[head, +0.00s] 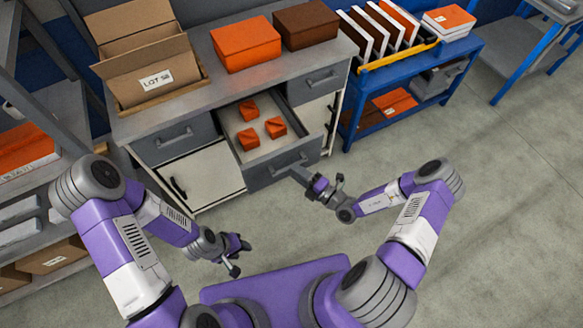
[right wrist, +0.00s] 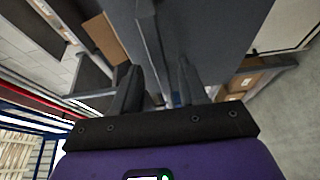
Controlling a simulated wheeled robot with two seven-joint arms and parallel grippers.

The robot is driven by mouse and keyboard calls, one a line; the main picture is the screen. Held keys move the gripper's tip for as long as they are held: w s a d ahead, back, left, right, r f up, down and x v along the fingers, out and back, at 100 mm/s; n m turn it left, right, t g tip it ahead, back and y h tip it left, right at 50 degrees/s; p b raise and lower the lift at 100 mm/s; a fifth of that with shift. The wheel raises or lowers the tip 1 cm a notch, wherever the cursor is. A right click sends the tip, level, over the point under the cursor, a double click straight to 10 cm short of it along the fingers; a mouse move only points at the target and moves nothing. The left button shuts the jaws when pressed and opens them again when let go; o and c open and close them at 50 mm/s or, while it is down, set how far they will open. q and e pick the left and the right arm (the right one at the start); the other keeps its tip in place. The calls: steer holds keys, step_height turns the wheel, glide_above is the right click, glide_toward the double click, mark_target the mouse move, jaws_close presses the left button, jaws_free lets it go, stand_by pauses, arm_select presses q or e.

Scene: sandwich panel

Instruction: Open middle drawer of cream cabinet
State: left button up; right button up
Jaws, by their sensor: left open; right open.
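The cream cabinet (head: 215,172) has a grey top, grey drawers and cream doors. Its middle drawer (head: 232,135) stands pulled out, with 3 orange blocks (head: 249,110) inside. The drawer's grey front (head: 262,179) has a bar handle. My right gripper (head: 303,178) is at that handle, partly hidden in the head view. In the right wrist view its open fingers (right wrist: 158,88) stand either side of the line of a grey bar (right wrist: 150,40); I cannot tell whether they touch it. My left gripper (head: 240,257) is open and empty, low over the floor.
An open cardboard box (head: 150,80), an orange box (head: 246,45) and a brown box (head: 306,25) stand on the cabinet top. A blue rack (head: 420,75) stands to the right, grey shelving (head: 50,110) to the left. The floor at the right is clear.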

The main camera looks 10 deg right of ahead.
steer(key=v, duration=0.4)
steer(key=shift+a, duration=0.1)
stand_by(0.3)
steer(key=s+a+n+g+y, duration=0.4)
steer(key=s+a+n+g, duration=0.3)
steer(key=a+n, duration=0.25)
steer(key=s+a+f+n+g+h, duration=0.2)
steer(key=s+f+n+g+h, duration=0.2)
steer(key=s+n+g, duration=0.9)
steer(key=w+d+n+t+h, duration=0.2)
steer(key=n+t+h, duration=0.1)
steer(key=n, duration=0.8)
steer(key=w+d+f+n+t+h, duration=0.1)
steer(key=w+d+n+t+h, duration=0.1)
steer(key=n, duration=0.8)
steer(key=shift+d+f+n+t+h, duration=0.2)
steer(key=shift+f+n+t+h, duration=0.15)
steer(key=shift+t+h, duration=0.35)
